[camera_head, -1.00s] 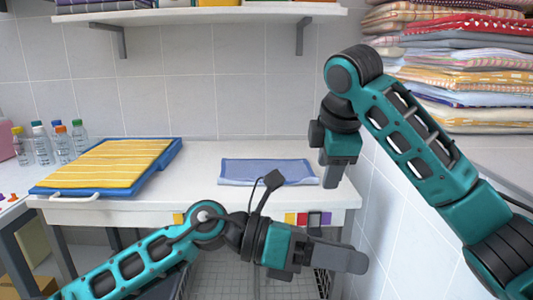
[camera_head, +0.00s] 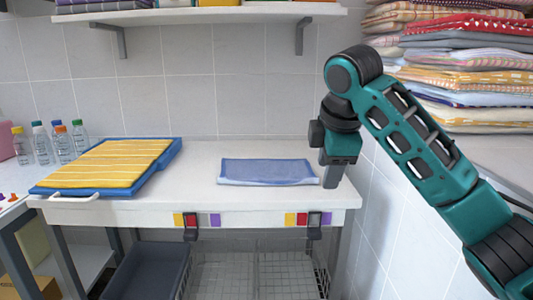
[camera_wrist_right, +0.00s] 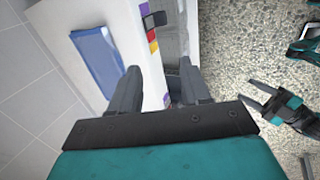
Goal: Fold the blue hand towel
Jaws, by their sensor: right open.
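The blue hand towel (camera_head: 268,171) lies as a flat rectangle on the right part of the white table, with a lighter band along its front edge. It also shows in the right wrist view (camera_wrist_right: 97,58). My right gripper (camera_head: 333,178) hangs downward just right of the towel, near the table's right end, not touching it. In the right wrist view its two fingers (camera_wrist_right: 160,85) are apart with nothing between them.
A yellow striped towel (camera_head: 105,163) lies on a blue board (camera_head: 165,163) at the table's left. Small bottles (camera_head: 60,142) stand farther left. Wire baskets (camera_head: 285,275) and a dark bin (camera_head: 146,270) are below. Towel stacks (camera_head: 465,80) stand at right. Table between towels is clear.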

